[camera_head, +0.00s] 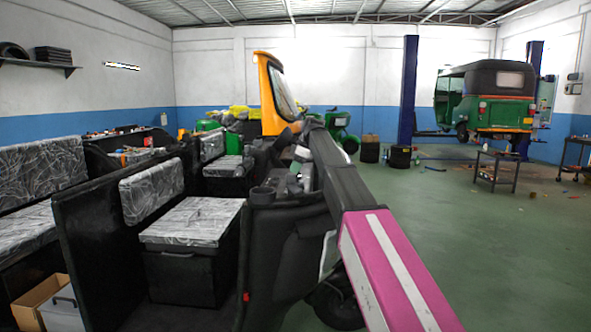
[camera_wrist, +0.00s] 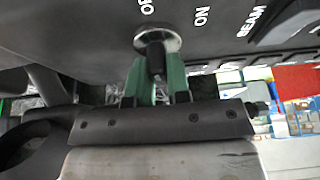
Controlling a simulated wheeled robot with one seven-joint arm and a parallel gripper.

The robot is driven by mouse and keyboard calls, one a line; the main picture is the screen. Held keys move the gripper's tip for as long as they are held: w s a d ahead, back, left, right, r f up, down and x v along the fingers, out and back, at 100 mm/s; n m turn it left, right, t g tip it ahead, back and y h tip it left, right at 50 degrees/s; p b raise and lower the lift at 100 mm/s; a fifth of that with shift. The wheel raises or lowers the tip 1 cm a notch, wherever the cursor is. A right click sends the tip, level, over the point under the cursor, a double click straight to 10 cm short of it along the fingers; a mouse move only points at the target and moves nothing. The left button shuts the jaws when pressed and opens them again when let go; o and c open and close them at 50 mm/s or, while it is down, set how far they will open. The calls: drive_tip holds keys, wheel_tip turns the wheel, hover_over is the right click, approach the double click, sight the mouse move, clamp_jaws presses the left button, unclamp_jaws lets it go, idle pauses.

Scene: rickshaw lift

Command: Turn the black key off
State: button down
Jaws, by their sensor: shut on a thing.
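The black key (camera_wrist: 156,58) sticks out of a round silver lock (camera_wrist: 158,38) on the dark dashboard in the wrist view. My gripper (camera_wrist: 157,72) has green fingers on either side of the key and is shut on it. The label that appears to read OFF (camera_wrist: 146,6) lies just above the lock, partly cut by the picture's edge. The ON label (camera_wrist: 201,17) lies to the lock's right. In the head view my arm reaches toward the front of the rickshaw, and I cannot make out the key there.
A switch by the BEAM label (camera_wrist: 252,22) sits right of the lock. In the head view, patterned seats (camera_head: 190,220) stand on the left. A yellow windshield frame (camera_head: 272,95) rises near my arm's far end. Green floor (camera_head: 500,260) is open on the right.

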drive_tip(key=c, duration=1.1)
unclamp_jaws()
drive_tip(key=v, duration=1)
drive_tip(key=shift+d+r, duration=0.15)
drive_tip(key=shift+r, duration=0.2)
drive_tip(key=shift+s, duration=0.15)
